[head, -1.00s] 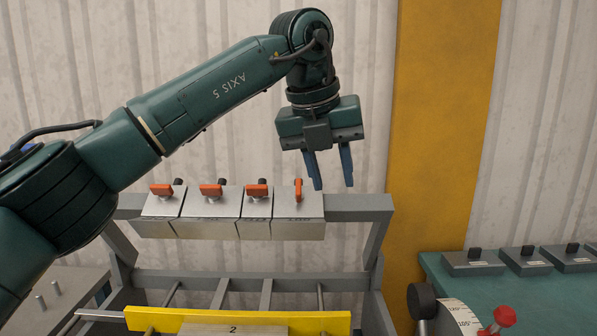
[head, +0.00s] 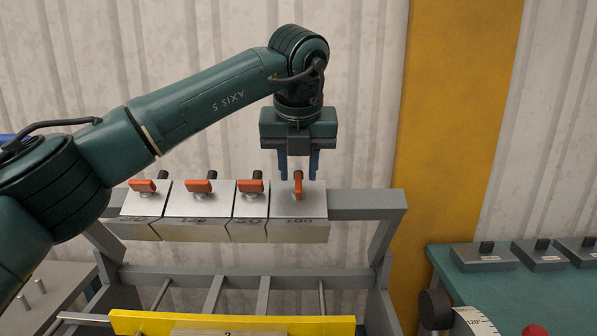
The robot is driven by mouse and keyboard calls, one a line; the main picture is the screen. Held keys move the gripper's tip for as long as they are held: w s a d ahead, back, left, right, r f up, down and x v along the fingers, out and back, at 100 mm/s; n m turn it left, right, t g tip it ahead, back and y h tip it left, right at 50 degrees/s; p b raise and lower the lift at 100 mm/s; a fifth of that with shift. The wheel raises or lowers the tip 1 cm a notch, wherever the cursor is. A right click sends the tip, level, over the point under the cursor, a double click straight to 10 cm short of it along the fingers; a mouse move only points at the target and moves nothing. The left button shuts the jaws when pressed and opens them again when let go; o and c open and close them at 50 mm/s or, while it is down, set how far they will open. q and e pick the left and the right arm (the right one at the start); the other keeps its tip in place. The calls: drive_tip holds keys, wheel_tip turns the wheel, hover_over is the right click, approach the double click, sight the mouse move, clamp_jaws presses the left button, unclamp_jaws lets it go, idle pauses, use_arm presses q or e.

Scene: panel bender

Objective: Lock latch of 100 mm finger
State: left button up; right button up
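The 100 mm finger (head: 312,206) is the rightmost block on the grey beam, with "100" marked near its front edge. Its orange latch (head: 298,186) is turned lengthwise, unlike the crosswise latches on the neighbouring blocks. My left gripper (head: 299,168) points down right at this latch. Its two blue fingers are apart, one on each side of the latch's upper end; I cannot tell whether they touch it. My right gripper is not in view.
Several other finger blocks (head: 202,205) sit to the left with orange latches (head: 198,187) crosswise. A yellow bar (head: 150,325) lies below in front. A green table (head: 447,281) with small grey blocks (head: 484,257) stands right, near a yellow post (head: 455,120).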

use_arm(q)
drive_tip(key=shift+x, duration=1.05)
clamp_jaws()
